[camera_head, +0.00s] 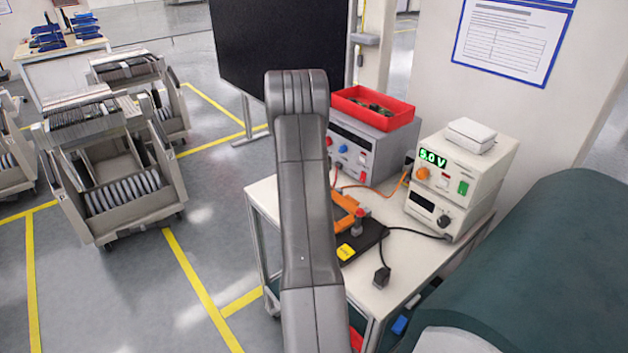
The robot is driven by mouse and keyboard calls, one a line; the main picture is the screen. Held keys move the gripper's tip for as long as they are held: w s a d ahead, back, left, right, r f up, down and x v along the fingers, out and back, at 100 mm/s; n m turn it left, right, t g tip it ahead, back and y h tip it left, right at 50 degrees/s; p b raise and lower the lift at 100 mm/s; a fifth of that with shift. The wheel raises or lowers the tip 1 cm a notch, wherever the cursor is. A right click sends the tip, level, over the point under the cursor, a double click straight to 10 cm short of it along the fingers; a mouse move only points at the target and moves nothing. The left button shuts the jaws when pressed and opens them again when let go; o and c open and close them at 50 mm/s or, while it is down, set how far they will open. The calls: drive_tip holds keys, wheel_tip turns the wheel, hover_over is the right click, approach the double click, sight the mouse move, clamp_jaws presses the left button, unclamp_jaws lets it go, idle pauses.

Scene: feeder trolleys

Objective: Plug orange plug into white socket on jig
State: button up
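A dark flat unit (371,234), perhaps the jig, lies on the white table, with a yellow label and a red knob. An orange part (347,203) sits at its back edge, partly behind my arm; I cannot tell whether it is the orange plug. No white socket can be made out; my arm hides part of this area. A black plug (382,276) on a black cable lies near the table's front edge. My arm rises through the middle of the view, and my gripper is not visible.
The white table (410,262) carries a grey instrument (375,150) with a red bin (373,108) on top. Stacked power units (460,170) stand at right, showing 5.0 V. An orange cable (377,187) runs between instruments. Trolleys (110,170) stand at left; floor between is clear.

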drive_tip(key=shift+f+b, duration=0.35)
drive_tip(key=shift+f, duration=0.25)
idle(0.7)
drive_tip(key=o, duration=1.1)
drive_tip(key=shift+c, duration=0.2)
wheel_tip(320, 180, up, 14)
drive_tip(key=b, duration=0.2)
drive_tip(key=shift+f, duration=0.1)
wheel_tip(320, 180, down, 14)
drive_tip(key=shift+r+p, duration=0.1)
drive_tip(key=shift+p, duration=0.9)
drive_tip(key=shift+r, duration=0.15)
